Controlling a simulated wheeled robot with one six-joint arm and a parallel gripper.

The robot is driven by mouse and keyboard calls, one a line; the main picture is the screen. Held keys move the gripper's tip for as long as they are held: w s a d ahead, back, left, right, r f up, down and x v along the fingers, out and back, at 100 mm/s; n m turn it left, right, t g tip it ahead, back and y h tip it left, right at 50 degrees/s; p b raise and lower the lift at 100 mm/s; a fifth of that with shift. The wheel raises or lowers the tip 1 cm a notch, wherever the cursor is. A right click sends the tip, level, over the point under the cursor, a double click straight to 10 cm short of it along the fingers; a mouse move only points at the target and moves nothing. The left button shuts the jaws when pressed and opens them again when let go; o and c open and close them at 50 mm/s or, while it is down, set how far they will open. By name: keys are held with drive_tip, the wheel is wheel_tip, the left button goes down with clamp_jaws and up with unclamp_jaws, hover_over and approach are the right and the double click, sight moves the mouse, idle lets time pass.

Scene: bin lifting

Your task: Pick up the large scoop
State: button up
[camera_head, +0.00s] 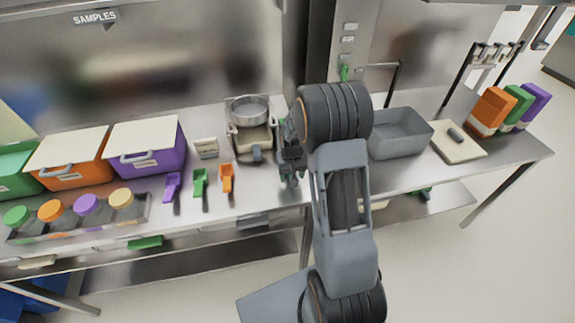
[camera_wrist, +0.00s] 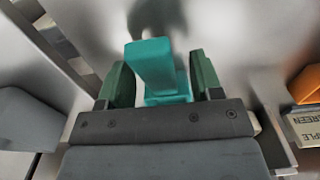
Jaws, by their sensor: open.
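A teal piece (camera_wrist: 155,65) with a raised block-like end stands between the fingers of my gripper (camera_wrist: 163,78) in the wrist view. It looks like the handle of the large scoop, but the rest of its shape is hidden by the gripper body. The dark green fingers are open, one on each side of it, and I cannot tell whether either touches it. In the head view my gripper (camera_head: 290,160) is low over the bench, beside the pot stand, and my arm hides what lies beneath.
Small purple (camera_head: 172,186), green (camera_head: 200,182) and orange (camera_head: 226,177) scoops lie to the left. A metal pot (camera_head: 249,109) stands behind them. A grey bin (camera_head: 400,135) and a board (camera_head: 468,151) are to the right. Lidded orange and purple bins stand further left.

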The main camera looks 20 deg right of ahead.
drive_tip(key=shift+f, duration=1.1)
drive_tip(key=shift+c, duration=0.2)
drive_tip(key=c, duration=0.9)
